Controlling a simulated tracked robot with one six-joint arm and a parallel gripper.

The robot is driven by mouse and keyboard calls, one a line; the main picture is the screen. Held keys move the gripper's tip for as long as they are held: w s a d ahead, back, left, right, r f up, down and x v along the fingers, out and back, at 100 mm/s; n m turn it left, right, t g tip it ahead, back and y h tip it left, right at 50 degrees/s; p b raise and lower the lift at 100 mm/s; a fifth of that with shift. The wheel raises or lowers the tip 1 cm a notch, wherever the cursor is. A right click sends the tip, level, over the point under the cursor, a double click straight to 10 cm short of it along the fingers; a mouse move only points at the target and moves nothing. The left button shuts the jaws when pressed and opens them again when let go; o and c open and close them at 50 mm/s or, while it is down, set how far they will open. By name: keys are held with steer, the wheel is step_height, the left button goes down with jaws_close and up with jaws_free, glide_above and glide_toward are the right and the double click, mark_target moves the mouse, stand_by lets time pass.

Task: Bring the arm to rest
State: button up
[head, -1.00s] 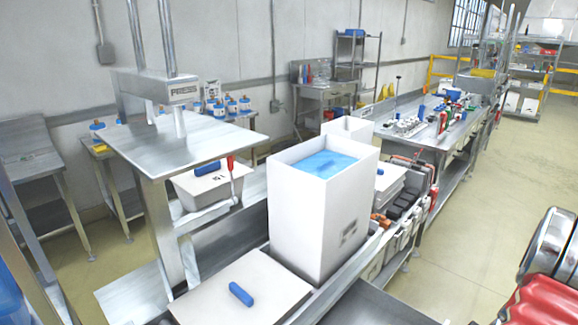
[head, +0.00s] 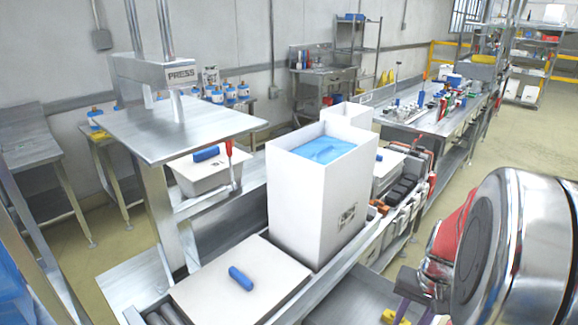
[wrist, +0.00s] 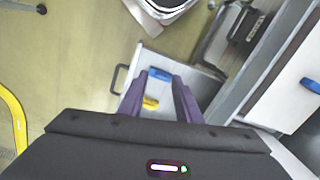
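My gripper (wrist: 159,82) shows in the wrist view as two purple fingers, apart, with nothing held between them. In the head view, part of my arm and gripper is at the lower right, with a purple finger low in the picture. A tall white open box (head: 309,198) stands upright on the conveyor line, with a blue liner (head: 325,149) inside near its top.
A flat white lidded box with a blue block (head: 240,278) lies in front of the tall box. A press table (head: 175,130) stands left. Below my gripper, a pale drawer or tray holds a blue item (wrist: 160,74) and a yellow item (wrist: 150,102).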

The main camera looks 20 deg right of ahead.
steer(key=a+r+n+t, duration=0.1)
steer(key=a+r+n, duration=0.2)
steer(key=a+r, duration=0.2)
steer(key=a+r+n+t, duration=0.2)
steer(key=a+r, duration=0.4)
steer(key=a, duration=0.6)
steer(key=a+r+n+t, duration=0.2)
steer(key=a+r+n, duration=0.2)
steer(key=a, duration=0.5)
steer(key=shift+r+h, duration=0.4)
steer(key=shift+r, duration=0.55)
